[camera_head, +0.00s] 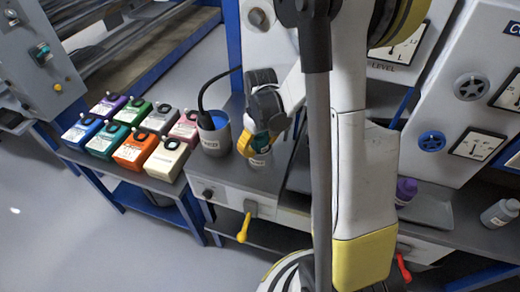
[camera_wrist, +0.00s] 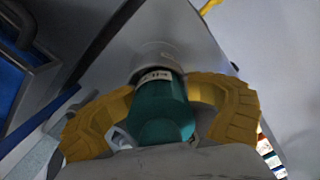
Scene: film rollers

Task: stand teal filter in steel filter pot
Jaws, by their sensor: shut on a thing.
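The teal filter (camera_wrist: 160,108) is a cylinder with a pale lettered band at its far end. My gripper (camera_wrist: 165,110) is shut on it, with a yellow finger on each side. The steel filter pot (camera_wrist: 158,55) is a small round cup at the filter's far end in the wrist view. In the head view my gripper (camera_head: 257,138) is above the counter, with a little of the teal filter (camera_head: 262,142) showing below it. The pot (camera_head: 259,158) is directly underneath. I cannot tell whether the filter's end is inside the pot or just over it.
A larger steel container (camera_head: 214,135) with blue contents and a black hose stands close left of my gripper. Several coloured boxes (camera_head: 132,148) fill the bench farther left. The grey counter (camera_head: 232,175) has bare room at its front edge. A yellow handle (camera_head: 244,228) hangs below.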

